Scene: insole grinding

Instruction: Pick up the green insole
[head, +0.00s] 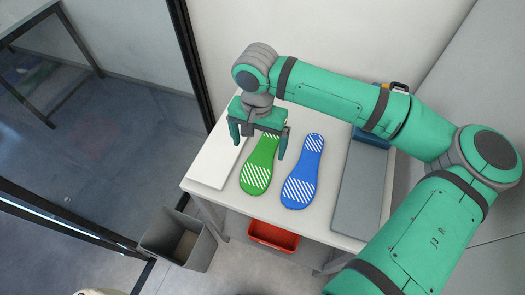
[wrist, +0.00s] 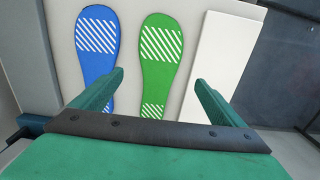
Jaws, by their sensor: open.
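The green insole (head: 258,168) with white stripes lies flat on the white table, left of the blue insole (head: 303,172). My gripper (head: 257,150) is open above the green insole's far end and hides part of it. In the wrist view, the green insole (wrist: 159,62) lies between my two spread fingers (wrist: 158,82). Its near end runs down to the gripper's dark edge. The blue insole (wrist: 97,50) is to the left there, partly behind the left finger. My gripper holds nothing.
A white board (head: 215,158) lies left of the green insole, and a grey panel (head: 360,190) lies right of the blue one. A grey bin (head: 170,240) stands on the floor at the left. A red tray (head: 273,236) is under the table (head: 255,208).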

